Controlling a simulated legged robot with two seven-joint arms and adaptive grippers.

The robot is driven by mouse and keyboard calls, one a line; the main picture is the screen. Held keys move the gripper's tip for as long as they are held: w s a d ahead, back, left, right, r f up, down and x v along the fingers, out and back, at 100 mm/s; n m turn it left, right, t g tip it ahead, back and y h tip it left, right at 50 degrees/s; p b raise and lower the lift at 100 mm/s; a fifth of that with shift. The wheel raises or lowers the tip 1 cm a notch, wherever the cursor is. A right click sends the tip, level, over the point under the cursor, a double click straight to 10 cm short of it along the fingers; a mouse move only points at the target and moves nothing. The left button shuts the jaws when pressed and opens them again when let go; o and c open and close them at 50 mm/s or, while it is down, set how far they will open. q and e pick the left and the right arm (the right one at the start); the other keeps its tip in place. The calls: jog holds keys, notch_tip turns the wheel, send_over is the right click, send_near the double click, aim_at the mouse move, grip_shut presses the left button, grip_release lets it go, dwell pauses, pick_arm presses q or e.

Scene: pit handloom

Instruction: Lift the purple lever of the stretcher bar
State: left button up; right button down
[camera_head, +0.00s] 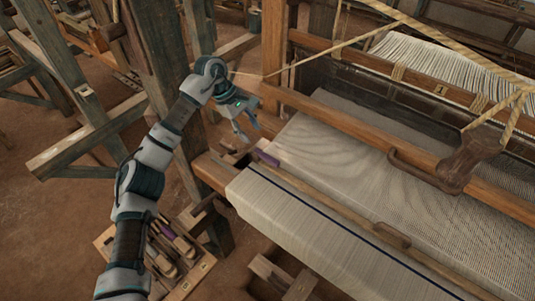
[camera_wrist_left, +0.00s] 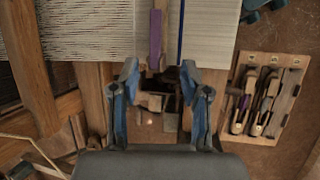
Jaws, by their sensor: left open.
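The purple lever (camera_head: 267,158) sits at the near left end of the wooden stretcher bar (camera_head: 345,208), which lies across the pale cloth (camera_head: 345,160). In the left wrist view the purple lever (camera_wrist_left: 155,40) points down from the top centre, along the cloth's edge. My left gripper (camera_head: 250,131) is just above and left of the lever in the head view. Its blue fingers (camera_wrist_left: 160,78) are spread open in the left wrist view, one on each side of the lever's line. The lever's tip ends near fingertip level; no contact shows. My right gripper is not in view.
A wooden tray (camera_head: 178,292) with several shuttles stands on the floor below my left arm; it also shows in the left wrist view (camera_wrist_left: 285,60). A loom post (camera_head: 160,60) and beams stand close behind my arm. A wooden handle (camera_head: 440,170) hangs over the cloth.

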pick_arm(q)
send_near(269, 158)
jog(key=p+x, duration=0.1)
jog(key=x, duration=0.7)
jog(key=shift+d+p, duration=0.35)
jog(key=shift+d, duration=0.15)
jog(key=shift+f, duration=0.45)
jog(key=shift+a, duration=0.4)
grip_shut()
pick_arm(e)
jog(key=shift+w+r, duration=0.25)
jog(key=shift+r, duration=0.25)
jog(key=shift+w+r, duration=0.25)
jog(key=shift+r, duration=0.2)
